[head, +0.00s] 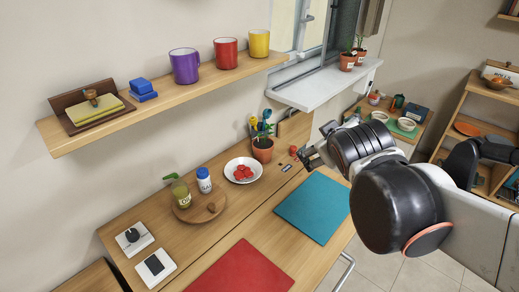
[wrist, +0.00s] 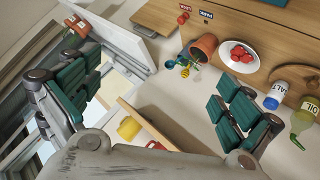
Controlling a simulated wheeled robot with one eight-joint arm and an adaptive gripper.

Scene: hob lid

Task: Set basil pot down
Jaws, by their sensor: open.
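Two small terracotta pots with green plants stand upright on the white windowsill: a front pot (head: 347,61) and a back pot (head: 360,54). I cannot tell which plant is basil. My gripper (head: 307,156) is in front of and below the sill, apart from both pots. In the wrist view its two teal-padded fingers are spread wide, with nothing held between them (wrist: 155,98).
The white windowsill (head: 316,91) has free room at its near end. Below, a terracotta pot of utensils (head: 263,150) stands by a white bowl (head: 243,170) of red pieces. A wall shelf (head: 170,96) carries mugs. A teal mat (head: 312,207) and red mat (head: 242,270) lie bare.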

